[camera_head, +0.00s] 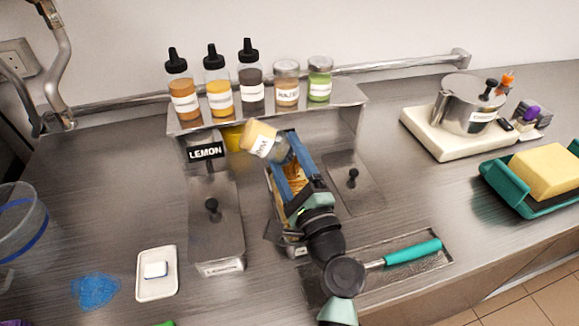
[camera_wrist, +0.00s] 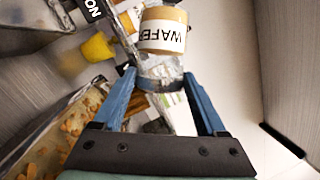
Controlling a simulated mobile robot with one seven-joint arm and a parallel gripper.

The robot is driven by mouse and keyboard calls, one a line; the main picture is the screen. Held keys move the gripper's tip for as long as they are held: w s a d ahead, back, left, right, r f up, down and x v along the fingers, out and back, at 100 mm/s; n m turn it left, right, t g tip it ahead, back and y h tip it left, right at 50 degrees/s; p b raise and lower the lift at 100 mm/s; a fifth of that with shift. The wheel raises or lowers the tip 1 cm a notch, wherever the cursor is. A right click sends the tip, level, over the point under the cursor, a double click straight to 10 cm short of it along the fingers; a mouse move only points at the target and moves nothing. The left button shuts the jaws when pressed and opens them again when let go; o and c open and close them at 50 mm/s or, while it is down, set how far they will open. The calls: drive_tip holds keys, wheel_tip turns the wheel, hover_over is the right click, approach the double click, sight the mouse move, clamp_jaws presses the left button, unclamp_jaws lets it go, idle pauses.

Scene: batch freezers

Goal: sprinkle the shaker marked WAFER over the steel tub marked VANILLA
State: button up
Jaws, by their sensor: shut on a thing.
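My gripper (camera_head: 290,150) is shut on the WAFER shaker (camera_head: 262,142), a clear cylinder with tan contents. The shaker is tipped well over, its label end pointing left and away in the head view. In the wrist view the shaker (camera_wrist: 163,38) sits between the blue fingertips, with WAFER upside down. Below my gripper is an open steel tub (camera_head: 271,212), mostly hidden by my arm. Its pale yellow contents with orange-brown bits (camera_wrist: 50,145) show in the wrist view. The tub's front label is covered or unreadable, so VANILLA cannot be read.
A lidded tub (camera_head: 213,230) marked LEMON is left, with a LEMON sign (camera_head: 206,151) behind. A closed lid (camera_head: 353,185) is right. A rear shelf (camera_head: 340,97) holds three squeeze bottles and two shakers. A teal-handled tool (camera_head: 410,253) lies in front right; a white tray (camera_head: 157,285) front left.

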drive_tip(key=shift+w+a, duration=0.2)
drive_tip(key=shift+w, duration=0.45)
drive_tip(key=shift+r+p, duration=0.65)
drive_tip(key=shift+r, duration=0.25)
drive_tip(key=shift+f+b, duration=0.95)
drive_tip(key=shift+b, duration=0.1)
wheel_tip(320, 180, up, 2)
drive_tip(key=shift+p, duration=0.85)
wheel_tip(320, 180, down, 2)
drive_tip(key=shift+b, duration=1.05)
drive_tip(key=shift+r, duration=0.1)
drive_tip(key=shift+r+n+g+p, duration=0.25)
drive_tip(key=shift+n+p, duration=0.45)
drive_tip(key=shift+n, duration=0.4)
drive_tip(key=shift+f+n+g+p, duration=0.3)
drive_tip(key=shift+n+g, duration=0.25)
drive_tip(key=shift+n, duration=0.55)
